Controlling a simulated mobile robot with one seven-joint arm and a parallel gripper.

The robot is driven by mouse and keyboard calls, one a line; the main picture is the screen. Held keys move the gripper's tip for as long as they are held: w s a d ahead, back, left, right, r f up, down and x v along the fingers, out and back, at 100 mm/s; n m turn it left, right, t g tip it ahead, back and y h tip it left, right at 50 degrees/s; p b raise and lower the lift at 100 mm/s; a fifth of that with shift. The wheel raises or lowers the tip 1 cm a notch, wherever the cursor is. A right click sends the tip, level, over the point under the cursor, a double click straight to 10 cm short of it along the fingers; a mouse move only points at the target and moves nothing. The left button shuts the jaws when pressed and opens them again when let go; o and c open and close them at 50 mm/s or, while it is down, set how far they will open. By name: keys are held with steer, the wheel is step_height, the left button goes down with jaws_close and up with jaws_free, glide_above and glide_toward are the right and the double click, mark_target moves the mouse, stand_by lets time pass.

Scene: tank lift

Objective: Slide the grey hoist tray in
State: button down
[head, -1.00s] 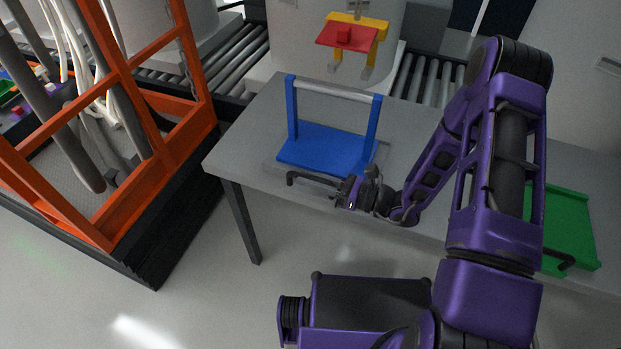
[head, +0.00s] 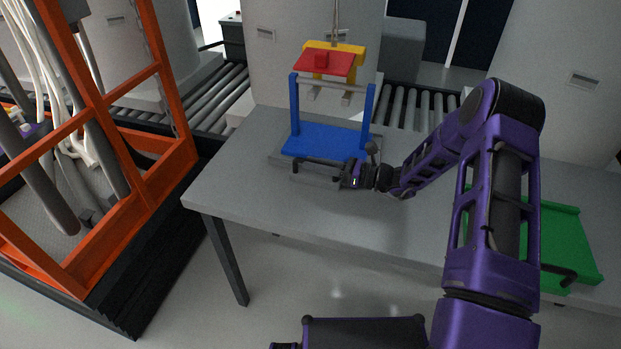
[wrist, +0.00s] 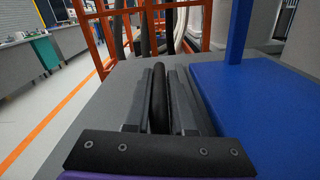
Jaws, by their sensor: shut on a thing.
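The grey hoist tray (head: 377,155) shows as a thin rim under the blue carrier base (head: 322,140), near the table's front left. A dark bar handle (head: 312,162) stands at its front; it also shows in the wrist view (wrist: 159,100). My gripper (head: 343,174) is shut on this handle, with its two fingers (wrist: 160,98) on either side of the bar. The blue carrier has two posts and a pale crossbar (head: 331,84). The yellow and red hoist hook (head: 328,64) hangs at the crossbar, its grey prongs appearing just below it; exact depth is unclear.
The grey table (head: 225,185) is clear left of the tray. A green tray (head: 560,240) with a dark handle lies to the right, partly behind my arm. An orange frame (head: 165,165) stands left of the table. A roller conveyor (head: 408,105) runs behind.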

steer(key=shift+w+d, duration=0.2)
steer(key=shift+w, duration=0.15)
steer(key=c, duration=0.8)
jaws_free()
steer(key=v, duration=1.7)
steer(key=shift+s+d+p, duration=0.1)
steer(key=shift+d+p, duration=0.05)
steer(key=shift+p, duration=0.15)
